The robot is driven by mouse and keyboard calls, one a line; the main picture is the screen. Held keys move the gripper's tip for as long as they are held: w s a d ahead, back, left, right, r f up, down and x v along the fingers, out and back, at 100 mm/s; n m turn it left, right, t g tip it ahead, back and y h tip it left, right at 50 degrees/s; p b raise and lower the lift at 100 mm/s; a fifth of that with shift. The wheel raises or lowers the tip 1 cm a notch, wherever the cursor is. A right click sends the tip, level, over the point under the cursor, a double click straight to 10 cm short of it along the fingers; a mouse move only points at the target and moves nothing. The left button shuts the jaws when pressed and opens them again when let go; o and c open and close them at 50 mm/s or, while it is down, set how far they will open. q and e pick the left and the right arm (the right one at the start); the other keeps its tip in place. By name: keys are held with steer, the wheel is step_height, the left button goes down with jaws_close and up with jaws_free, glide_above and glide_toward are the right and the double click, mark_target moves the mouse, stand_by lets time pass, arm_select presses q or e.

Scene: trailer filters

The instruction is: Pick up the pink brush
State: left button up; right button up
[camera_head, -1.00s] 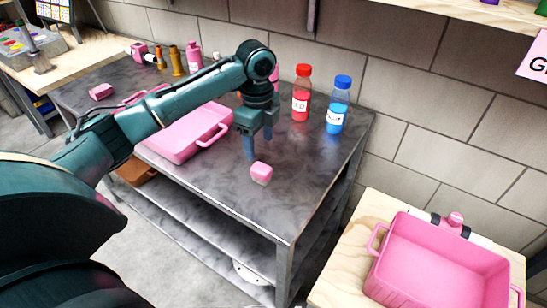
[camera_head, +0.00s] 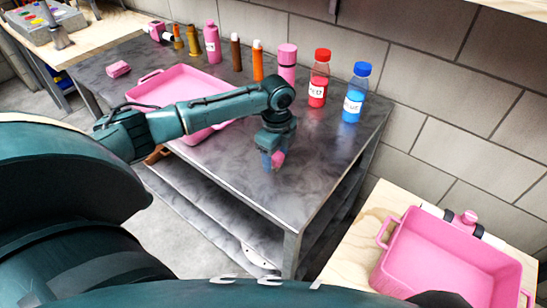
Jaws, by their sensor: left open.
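A small pink block-like thing (camera_head: 279,157) is on the dark tabletop near its front right. I cannot tell whether it is the pink brush, and its lower part is partly hidden by a finger. My left gripper (camera_head: 272,166) points down right at it, open, with its blue fingers beside or around it; I cannot tell if they touch it. Another small pink thing (camera_head: 118,69) lies at the left of the table, far from the gripper. My right gripper is not in view.
A pink tray (camera_head: 178,82) lies behind my left arm. Pink, brown and orange bottles, a red bottle (camera_head: 319,80) and a blue bottle (camera_head: 355,92) stand along the wall. A pink bin (camera_head: 455,233) sits on a wooden surface at right.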

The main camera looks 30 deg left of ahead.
arm_select(q)
steer(key=shift+f, duration=0.75)
steer(key=shift+c, duration=0.4)
steer(key=c, duration=1)
steer(key=shift+r, duration=0.1)
